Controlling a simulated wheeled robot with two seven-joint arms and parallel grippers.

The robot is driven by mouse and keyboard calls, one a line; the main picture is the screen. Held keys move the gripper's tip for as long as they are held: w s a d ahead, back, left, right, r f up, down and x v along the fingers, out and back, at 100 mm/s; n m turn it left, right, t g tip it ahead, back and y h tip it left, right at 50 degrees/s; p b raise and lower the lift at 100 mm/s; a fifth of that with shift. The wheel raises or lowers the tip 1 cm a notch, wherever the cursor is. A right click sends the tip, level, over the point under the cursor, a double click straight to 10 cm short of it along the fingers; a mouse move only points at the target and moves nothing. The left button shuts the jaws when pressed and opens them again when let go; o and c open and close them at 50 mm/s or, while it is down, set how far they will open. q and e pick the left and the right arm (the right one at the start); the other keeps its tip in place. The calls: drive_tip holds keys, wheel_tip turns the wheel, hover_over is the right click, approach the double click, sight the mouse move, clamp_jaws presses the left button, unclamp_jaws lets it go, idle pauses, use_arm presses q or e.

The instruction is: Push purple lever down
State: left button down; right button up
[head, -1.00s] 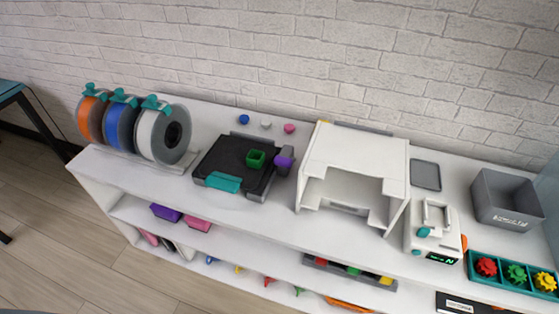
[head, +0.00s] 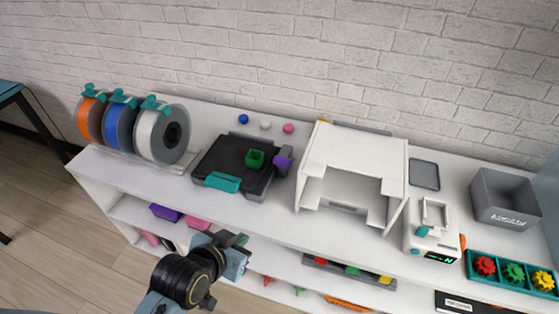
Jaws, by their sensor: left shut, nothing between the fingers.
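The purple lever (head: 283,162) is on the right side of a black plate device (head: 230,160) on the white shelf top. A small green open cube (head: 255,159) sits on the plate, just left of the lever. A teal tab (head: 222,182) is on the device's front edge. My left gripper (head: 239,241) is in the lower middle of the head view, in front of the shelf and below its top. It is shut and empty, well apart from the lever. My right gripper is not in view.
Three filament spools (head: 160,135) stand left of the device. A white open-fronted housing (head: 355,170) stands close to its right. Small coloured knobs (head: 265,125) lie behind it. A grey bin (head: 503,198) is at far right. The shelf top's front edge lies between gripper and device.

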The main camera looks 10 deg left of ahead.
use_arm(q)
drive_tip(key=w+d+r+t, duration=0.3)
drive_tip(key=w+r+t, duration=0.1)
drive_tip(key=w+t, duration=0.15)
wheel_tip(320, 180, up, 7)
drive_tip(key=n+t, duration=0.1)
drive_tip(key=t, duration=0.4)
hover_over(288, 161)
drive_tip(key=s+a, duration=0.2)
wheel_tip(288, 161, down, 4)
drive_tip(key=shift+w+d+r+b, duration=0.15)
drive_tip(key=shift+r+b, duration=0.05)
drive_tip(key=shift+b, duration=0.15)
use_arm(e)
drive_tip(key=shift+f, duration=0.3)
